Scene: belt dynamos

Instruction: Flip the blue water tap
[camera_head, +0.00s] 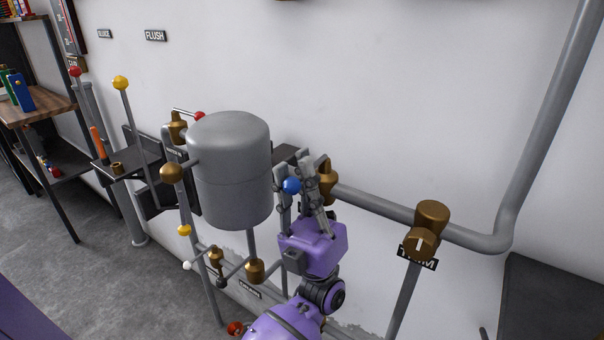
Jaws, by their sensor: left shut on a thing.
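The blue water tap has a round blue knob (291,186), seen just right of the grey tank. A brass valve body (327,176) sits behind it on the pipe. My left gripper (304,181) reaches up from below, with its grey fingers at the blue knob. It is shut on the tap's handle at the knob; the fingers hide most of the lever. My right gripper is not in view.
A grey tank (229,170) stands close to the left of my gripper. A grey pipe (375,205) runs right along the wall to a brass valve (426,228). Levers with red (76,72) and yellow knobs (120,83) stand at left. A dark surface (555,300) is at lower right.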

